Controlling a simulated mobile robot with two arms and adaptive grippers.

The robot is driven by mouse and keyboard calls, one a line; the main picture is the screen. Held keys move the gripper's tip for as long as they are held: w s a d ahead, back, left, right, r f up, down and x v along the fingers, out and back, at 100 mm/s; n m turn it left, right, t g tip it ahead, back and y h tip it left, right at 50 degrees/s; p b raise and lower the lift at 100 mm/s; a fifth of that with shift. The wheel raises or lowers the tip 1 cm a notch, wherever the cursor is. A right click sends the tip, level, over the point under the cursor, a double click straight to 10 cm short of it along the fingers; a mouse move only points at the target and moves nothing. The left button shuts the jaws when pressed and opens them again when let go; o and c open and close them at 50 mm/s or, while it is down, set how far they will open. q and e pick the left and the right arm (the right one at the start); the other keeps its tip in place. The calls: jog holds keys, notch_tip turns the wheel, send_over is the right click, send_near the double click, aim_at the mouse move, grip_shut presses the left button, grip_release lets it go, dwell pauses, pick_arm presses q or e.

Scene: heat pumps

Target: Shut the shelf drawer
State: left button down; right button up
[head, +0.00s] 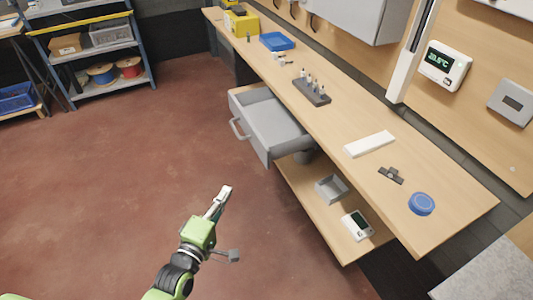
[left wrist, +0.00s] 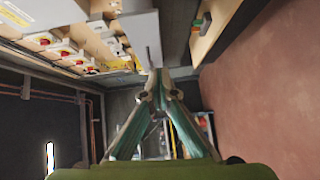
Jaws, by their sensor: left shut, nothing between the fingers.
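The grey shelf drawer (head: 270,127) stands pulled out from under the wooden workbench, with its handle (head: 238,129) facing left into the room. My left gripper (head: 226,190) is shut and empty over the red floor, below and to the left of the drawer and apart from it. In the left wrist view the shut fingers (left wrist: 158,78) meet at the middle of the picture. My right gripper is not in view.
The workbench (head: 440,215) carries a bottle rack (head: 312,92), a white block (head: 370,144) and a blue disc (head: 421,203). A lower shelf (head: 310,190) holds a grey tray (head: 331,188) and a white meter (head: 357,225). The floor left of the drawer is clear.

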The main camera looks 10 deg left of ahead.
pick_arm(q)
notch_tip(320, 180, up, 3)
jog(key=w, duration=0.1)
send_near(259, 149)
jog(key=w+a, duration=0.2)
jog(key=w, duration=0.1)
jog(key=w+d, duration=0.1)
jog(key=w+d+p, duration=0.1)
jog(key=shift+w+d+f+n+t, duration=0.1)
jog(key=shift+d+n+t, duration=0.2)
jog(key=shift+w+d+p, duration=0.2)
jog(key=shift+d+p, duration=0.1)
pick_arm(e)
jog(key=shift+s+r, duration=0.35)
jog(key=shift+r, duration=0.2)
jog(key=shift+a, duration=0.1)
pick_arm(q)
jog(key=shift+d, duration=0.1)
